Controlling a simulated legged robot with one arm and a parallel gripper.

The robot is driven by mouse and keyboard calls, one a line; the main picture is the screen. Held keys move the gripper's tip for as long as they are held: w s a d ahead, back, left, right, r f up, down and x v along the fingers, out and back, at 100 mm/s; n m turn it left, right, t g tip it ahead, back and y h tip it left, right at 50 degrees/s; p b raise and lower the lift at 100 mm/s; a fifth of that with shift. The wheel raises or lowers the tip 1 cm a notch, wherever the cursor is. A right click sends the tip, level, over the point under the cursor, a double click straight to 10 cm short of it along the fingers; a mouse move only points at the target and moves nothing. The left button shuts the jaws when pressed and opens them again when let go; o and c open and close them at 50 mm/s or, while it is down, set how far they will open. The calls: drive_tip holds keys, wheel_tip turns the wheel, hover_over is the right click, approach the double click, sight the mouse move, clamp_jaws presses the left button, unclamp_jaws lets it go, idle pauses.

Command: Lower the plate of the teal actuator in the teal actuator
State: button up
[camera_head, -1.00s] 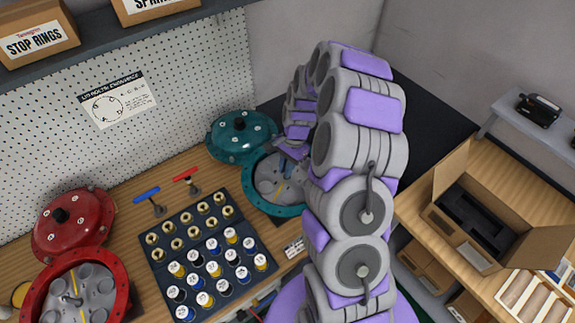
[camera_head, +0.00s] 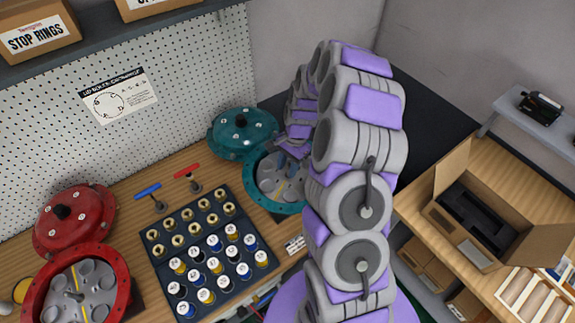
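The teal actuator (camera_head: 251,188) stands open on the wooden bench, left of my arm. Its teal lid (camera_head: 243,131) rests tilted up behind the round body. Inside the body is a grey plate (camera_head: 270,183) with round recesses and a yellow mark, partly hidden by my arm. My gripper (camera_head: 284,162) is over the right part of the teal actuator's opening. Its fingers are small and largely hidden, so I cannot tell whether it is open, touches the plate or holds anything.
A red actuator (camera_head: 122,277) with its lid raised stands at the left. A dark tray (camera_head: 240,204) of several labelled capped parts lies between the actuators. Blue (camera_head: 148,189) and red (camera_head: 187,171) T-handles stand behind it. An open cardboard box (camera_head: 449,222) is on the right bench.

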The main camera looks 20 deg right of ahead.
drive_tip(key=v, duration=1.7)
drive_tip(key=shift+r, duration=0.2)
drive_tip(key=s+a+r+n+h+b, duration=0.1)
drive_tip(key=s+a+n+b, duration=0.5)
drive_tip(key=s, duration=0.5)
drive_tip(key=s+a+n+h+b, duration=0.1)
drive_tip(key=s+a+n, duration=0.3)
drive_tip(key=s+a, duration=0.55)
drive_tip(key=s+f+n+b, duration=0.1)
drive_tip(key=s, duration=0.3)
drive_tip(key=s+d+f+n+b, duration=0.1)
drive_tip(key=s+f, duration=0.1)
drive_tip(key=s, duration=0.2)
drive_tip(key=s+f+n+h, duration=0.1)
drive_tip(key=s, duration=0.4)
drive_tip(key=shift+s+d+f+g+b, duration=0.2)
drive_tip(key=shift+g+b, duration=0.1)
drive_tip(key=shift+b, duration=0.1)
